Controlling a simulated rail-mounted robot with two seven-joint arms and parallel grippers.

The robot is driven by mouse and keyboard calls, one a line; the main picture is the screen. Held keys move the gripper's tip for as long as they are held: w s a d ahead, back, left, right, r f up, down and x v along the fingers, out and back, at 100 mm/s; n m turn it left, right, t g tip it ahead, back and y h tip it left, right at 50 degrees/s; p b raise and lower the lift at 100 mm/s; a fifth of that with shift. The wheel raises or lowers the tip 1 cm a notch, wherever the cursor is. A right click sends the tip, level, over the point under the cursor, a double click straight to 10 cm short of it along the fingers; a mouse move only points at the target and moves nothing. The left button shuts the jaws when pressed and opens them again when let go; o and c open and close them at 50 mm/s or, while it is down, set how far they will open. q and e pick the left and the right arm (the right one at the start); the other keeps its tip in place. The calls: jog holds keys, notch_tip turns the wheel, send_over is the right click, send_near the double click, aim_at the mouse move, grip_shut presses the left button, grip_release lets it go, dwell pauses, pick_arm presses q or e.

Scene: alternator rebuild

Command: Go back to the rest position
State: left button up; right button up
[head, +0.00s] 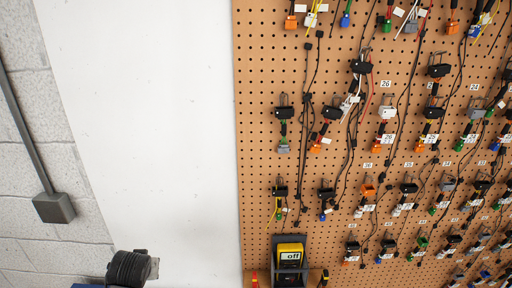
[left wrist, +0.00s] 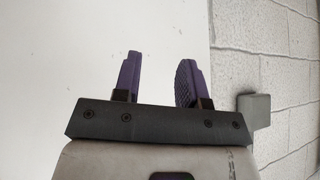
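My left gripper (left wrist: 160,80) shows in the left wrist view with its two purple fingers apart and nothing between them. Behind it is a plain white wall panel. Neither gripper shows in the head view, and my right gripper is in neither view.
A brown pegboard (head: 258,150) with several hanging wire connectors fills the right of the head view. A yellow meter (head: 290,252) sits in a dark holder at its bottom. A grey electrical box (head: 54,208) is on the block wall. A black coiled item (head: 128,268) is at bottom left.

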pick_arm(q)
jog(key=s+d+r+m+t+h, duration=0.1)
jog(key=s+d+r+m+t, duration=0.15)
jog(key=s+d+r, duration=0.2)
jog(key=s+d+f+m+h+p, duration=0.1)
jog(key=s+d+f+m+p, duration=0.15)
jog(key=s, duration=0.95)
jog(key=s+d+f+g, duration=0.1)
jog(key=s+f, duration=0.3)
jog(key=s, duration=0.4)
jog(key=s+d+f+g+h+p, duration=0.1)
jog(key=s+f+g, duration=0.2)
jog(key=s, duration=0.6)
jog(key=s+d+f+n+g+p, duration=0.1)
jog(key=s+f+g, duration=0.1)
jog(key=s+f, duration=0.5)
jog(key=shift+s, duration=1.1)
